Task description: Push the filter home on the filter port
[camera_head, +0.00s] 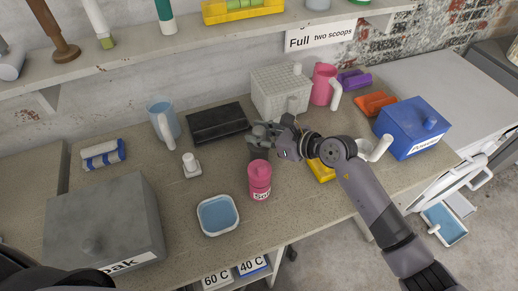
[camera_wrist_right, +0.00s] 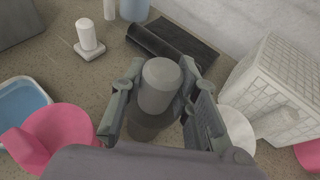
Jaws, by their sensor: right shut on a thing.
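My right gripper (camera_head: 261,140) is shut on a grey cylinder (camera_wrist_right: 160,85), which looks like the filter. The cylinder stands between the two fingers in the right wrist view, its rounded pale top up and a darker part below. Whether its lower end touches the bench or a fitting is hidden. A small white post on a square base (camera_head: 191,165), possibly the filter port, stands left of the gripper and apart from it; it also shows in the right wrist view (camera_wrist_right: 88,38). My left gripper is not in view.
A pink bottle (camera_head: 260,180) stands just in front of the gripper, and a blue-lined tray (camera_head: 218,231) lies front left. A black case (camera_head: 217,122) and white basket (camera_head: 265,100) are behind. A blue box (camera_head: 405,125) is right. Bench is clear around the white post.

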